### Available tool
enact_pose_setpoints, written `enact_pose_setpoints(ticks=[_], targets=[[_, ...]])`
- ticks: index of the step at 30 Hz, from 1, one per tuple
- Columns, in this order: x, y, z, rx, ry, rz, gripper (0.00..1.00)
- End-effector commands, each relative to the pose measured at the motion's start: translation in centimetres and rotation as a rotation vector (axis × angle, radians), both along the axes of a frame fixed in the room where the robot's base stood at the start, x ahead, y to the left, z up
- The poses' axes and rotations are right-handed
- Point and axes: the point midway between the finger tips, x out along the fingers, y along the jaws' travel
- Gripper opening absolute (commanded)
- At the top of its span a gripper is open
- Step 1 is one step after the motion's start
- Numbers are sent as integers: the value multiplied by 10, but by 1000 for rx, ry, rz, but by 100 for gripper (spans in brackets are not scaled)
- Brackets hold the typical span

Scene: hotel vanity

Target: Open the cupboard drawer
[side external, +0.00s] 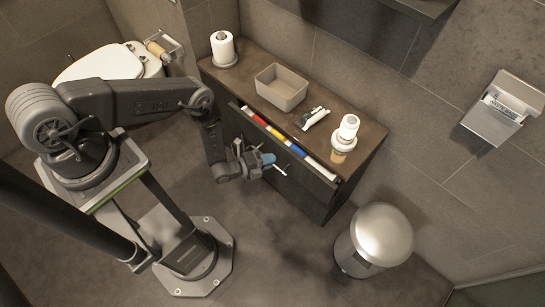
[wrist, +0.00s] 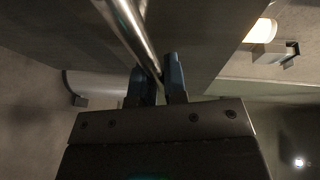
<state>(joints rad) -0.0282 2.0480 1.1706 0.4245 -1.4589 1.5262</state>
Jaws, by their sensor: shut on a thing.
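The wooden-topped cupboard (side external: 345,115) stands against the wall in the side external view. Its top drawer (side external: 307,176) is partly open; a narrow gap below the top shows red, yellow, blue and white contents. A metal bar handle (side external: 280,170) is on the drawer front. My gripper (side external: 267,160), with blue fingertips, is at the handle. In the wrist view, the shiny handle (wrist: 130,22) runs down between the two fingers of my gripper (wrist: 159,82), which is shut on it. The deeper drawer inside is hidden.
A paper roll (side external: 223,48), a beige bin (side external: 281,88), small dark items (side external: 313,118) and a white cup-like thing (side external: 347,130) stand on the cupboard top. A metal pedal bin (side external: 375,240) stands right of the cupboard. Floor in front is clear.

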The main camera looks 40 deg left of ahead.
Motion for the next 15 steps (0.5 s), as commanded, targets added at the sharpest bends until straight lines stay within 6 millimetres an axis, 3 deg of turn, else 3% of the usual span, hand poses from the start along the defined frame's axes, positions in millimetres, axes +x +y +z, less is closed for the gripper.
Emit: enact_pose_setpoints(ticks=[3,4,11,15], targets=[[1,1,0,0,0,2,0],[1,1,0,0,0,2,13],[1,1,0,0,0,2,35],[1,0,0,0,0,2,36]])
